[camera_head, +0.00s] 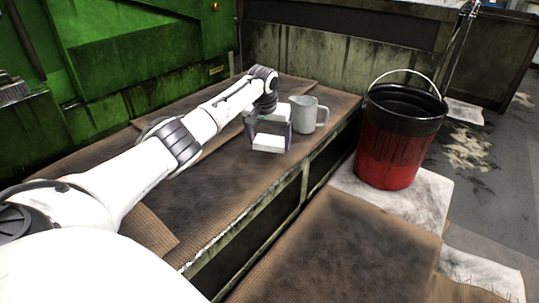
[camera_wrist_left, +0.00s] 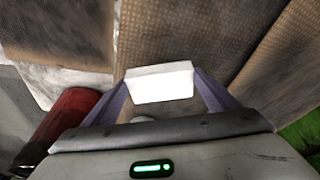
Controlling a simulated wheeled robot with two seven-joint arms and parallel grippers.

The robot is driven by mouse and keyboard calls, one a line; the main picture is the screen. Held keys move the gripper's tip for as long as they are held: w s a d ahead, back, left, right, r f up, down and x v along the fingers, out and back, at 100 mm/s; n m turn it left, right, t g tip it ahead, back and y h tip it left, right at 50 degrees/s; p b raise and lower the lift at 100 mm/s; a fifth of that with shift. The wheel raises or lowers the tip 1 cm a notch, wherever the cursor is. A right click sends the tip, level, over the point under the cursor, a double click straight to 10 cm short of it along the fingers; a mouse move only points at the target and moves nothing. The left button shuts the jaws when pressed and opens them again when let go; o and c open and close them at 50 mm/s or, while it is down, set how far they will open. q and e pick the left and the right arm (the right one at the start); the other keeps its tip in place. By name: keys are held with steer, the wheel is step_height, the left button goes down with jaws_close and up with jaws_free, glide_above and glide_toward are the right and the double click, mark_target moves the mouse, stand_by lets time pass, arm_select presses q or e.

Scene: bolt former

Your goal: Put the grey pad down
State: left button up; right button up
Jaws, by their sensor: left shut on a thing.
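The grey pad (camera_head: 268,143), a pale, nearly white block, is held between the fingers of my left gripper (camera_head: 270,133). In the left wrist view the pad (camera_wrist_left: 160,83) sits at the tips of the two purple-grey fingers, with one finger against each end. The gripper is over the brown mat-covered bench. I cannot tell whether the pad's underside touches the mat. My right gripper is not in view.
A light grey jug (camera_head: 304,115) stands on the bench close to the right of my left gripper. A red bucket (camera_head: 390,150) stands beyond the bench's right edge. A green machine wall (camera_head: 140,50) is behind. Bare mat (camera_head: 215,190) lies in front of the pad.

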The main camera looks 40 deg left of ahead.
mark_target(269, 150)
arm_select(q)
step_height(269, 150, down, 4)
steer(key=shift+f+b, duration=0.1)
steer(key=shift+b, duration=0.7)
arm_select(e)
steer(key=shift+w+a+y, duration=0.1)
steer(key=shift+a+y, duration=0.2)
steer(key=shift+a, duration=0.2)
arm_select(q)
steer(key=o, duration=1)
